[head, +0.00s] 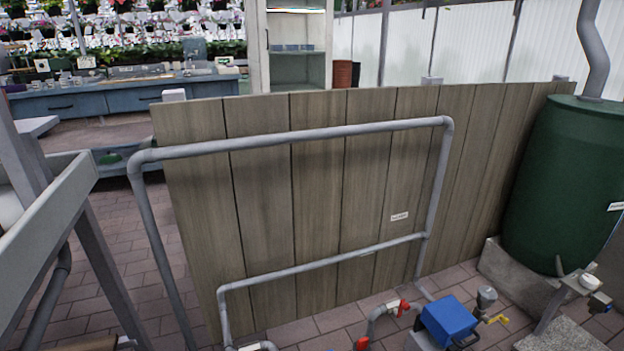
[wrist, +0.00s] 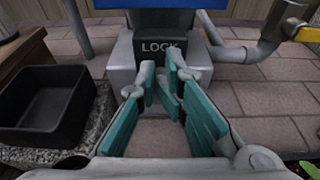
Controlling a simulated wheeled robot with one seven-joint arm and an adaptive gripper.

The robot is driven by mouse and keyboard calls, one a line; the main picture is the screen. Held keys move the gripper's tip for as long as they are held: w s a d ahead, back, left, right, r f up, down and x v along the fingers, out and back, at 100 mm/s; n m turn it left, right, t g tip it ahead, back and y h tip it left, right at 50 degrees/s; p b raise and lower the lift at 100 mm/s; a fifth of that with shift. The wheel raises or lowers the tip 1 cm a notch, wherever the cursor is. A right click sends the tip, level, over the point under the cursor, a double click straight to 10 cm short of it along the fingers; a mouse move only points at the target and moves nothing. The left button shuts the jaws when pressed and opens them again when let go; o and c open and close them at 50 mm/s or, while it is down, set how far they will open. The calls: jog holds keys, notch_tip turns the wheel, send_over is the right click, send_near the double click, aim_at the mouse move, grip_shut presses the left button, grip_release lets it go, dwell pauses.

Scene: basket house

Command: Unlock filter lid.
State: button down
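The filter has a blue lid (head: 448,318) on a grey body at the lower right of the head view. In the wrist view, the blue lid (wrist: 140,3) shows at the top edge, above the grey filter body (wrist: 205,62). A dark latch (wrist: 160,47) marked LOCK is on the body's front. My gripper (wrist: 160,72), with teal pads, points at the latch from just in front. Its fingers are partly closed, with a narrow gap and nothing seen held between them. Whether the tips touch the latch or body is unclear. My gripper is not in the head view.
A black tray (wrist: 45,105) stands left of my gripper on a speckled slab. A grey pipe (wrist: 245,52) and a yellow handle (wrist: 307,34) lie to the right. Behind the filter are a pipe frame (head: 300,137), a wooden fence (head: 320,200) and a green tank (head: 560,180).

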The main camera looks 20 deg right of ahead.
jog(key=shift+w+d+r, duration=0.15)
jog(key=shift+w+d, duration=0.1)
jog(key=shift+d, duration=0.3)
jog(key=shift+s+d, duration=0.1)
dwell(0.3)
jog(key=shift+d+r, duration=0.15)
jog(key=shift+r, duration=0.05)
jog(key=s, duration=0.6)
jog(key=shift+d, duration=0.2)
jog(key=shift+s, duration=0.1)
